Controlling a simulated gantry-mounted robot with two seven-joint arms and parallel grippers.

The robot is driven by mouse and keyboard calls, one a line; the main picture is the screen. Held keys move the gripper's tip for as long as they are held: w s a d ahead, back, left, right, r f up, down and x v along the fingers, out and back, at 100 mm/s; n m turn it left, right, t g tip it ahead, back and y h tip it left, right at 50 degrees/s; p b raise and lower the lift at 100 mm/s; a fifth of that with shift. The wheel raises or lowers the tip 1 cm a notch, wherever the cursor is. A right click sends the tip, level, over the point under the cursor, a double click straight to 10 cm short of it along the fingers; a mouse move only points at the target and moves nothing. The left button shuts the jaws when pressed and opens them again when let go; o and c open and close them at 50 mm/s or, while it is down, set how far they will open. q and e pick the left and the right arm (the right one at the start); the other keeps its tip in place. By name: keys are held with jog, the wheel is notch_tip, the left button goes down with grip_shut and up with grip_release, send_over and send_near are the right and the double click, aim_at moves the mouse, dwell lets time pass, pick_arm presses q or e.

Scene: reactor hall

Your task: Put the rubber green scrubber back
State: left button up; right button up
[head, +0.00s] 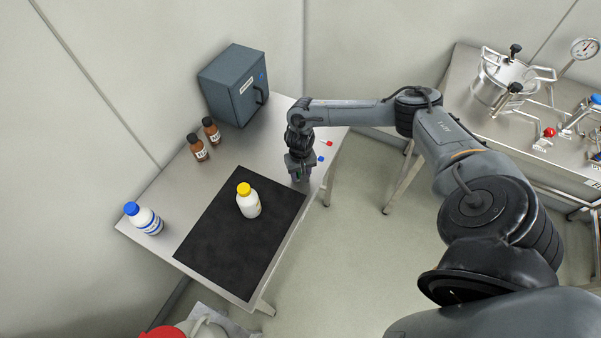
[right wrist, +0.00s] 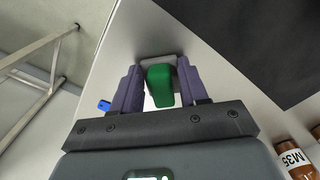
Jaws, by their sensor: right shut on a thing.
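The green scrubber (right wrist: 160,84) shows in the right wrist view between the two fingers of my right gripper (head: 299,176). Its far end meets a grey piece (right wrist: 178,66); I cannot tell whether that is part of it or a separate thing. My right gripper is shut on the scrubber, pointing down at the steel table's right part, just beyond the corner of the black mat (head: 215,245). In the head view the gripper hides nearly all of the scrubber. I cannot tell whether it touches the table. My left gripper is not in view.
A white bottle with yellow cap (head: 249,203) stands on the mat. A blue-capped bottle (head: 146,220), two brown bottles (head: 198,148) and a grey cabinet (head: 233,87) stand around it. Small red (head: 329,143) and blue (head: 320,159) items lie near the right edge.

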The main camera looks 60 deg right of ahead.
aim_at(300, 173)
jog(key=shift+f, duration=0.15)
jog(key=o, duration=1.1)
jog(key=shift+r+p, duration=1.1)
jog(key=shift+r, duration=5.05)
